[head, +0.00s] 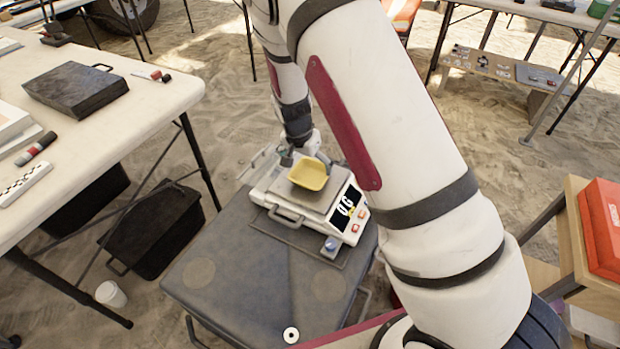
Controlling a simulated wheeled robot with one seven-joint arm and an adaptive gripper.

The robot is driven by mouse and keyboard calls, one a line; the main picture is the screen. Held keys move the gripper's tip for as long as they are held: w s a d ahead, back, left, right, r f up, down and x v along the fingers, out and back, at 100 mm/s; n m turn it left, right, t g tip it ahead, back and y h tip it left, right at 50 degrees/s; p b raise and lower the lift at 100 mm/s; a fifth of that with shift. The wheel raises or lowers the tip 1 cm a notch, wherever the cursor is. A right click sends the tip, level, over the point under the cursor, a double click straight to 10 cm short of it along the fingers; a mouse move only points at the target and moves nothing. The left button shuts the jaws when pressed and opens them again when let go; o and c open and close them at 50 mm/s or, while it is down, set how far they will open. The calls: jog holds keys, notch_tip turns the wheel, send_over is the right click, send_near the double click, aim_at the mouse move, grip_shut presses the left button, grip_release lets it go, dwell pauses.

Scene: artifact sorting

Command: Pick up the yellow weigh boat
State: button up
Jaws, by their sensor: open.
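The yellow weigh boat (309,174) sits on the metal pan of a white digital scale (282,205), whose display appears to read 0 g. The scale stands on a dark grey case (225,274) in the middle of the view. My gripper (305,157) is at the far edge of the weigh boat, low and close to it. It is open, with one finger to the left and one to the right near the rim. I cannot tell whether a finger touches the boat. My arm covers part of the view to the right of the scale.
A white table (150,100) on the left holds a black case (76,92) and markers. A black crate (152,230) and a white cup (111,294) are on the sand. A red box (603,228) stands on a wooden stand at right.

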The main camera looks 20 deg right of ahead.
aim_at(311, 178)
jog(key=shift+b+x, duration=0.9)
jog(key=shift+x, duration=1.65)
jog(key=shift+s+f, duration=0.15)
jog(key=shift+f, duration=0.15)
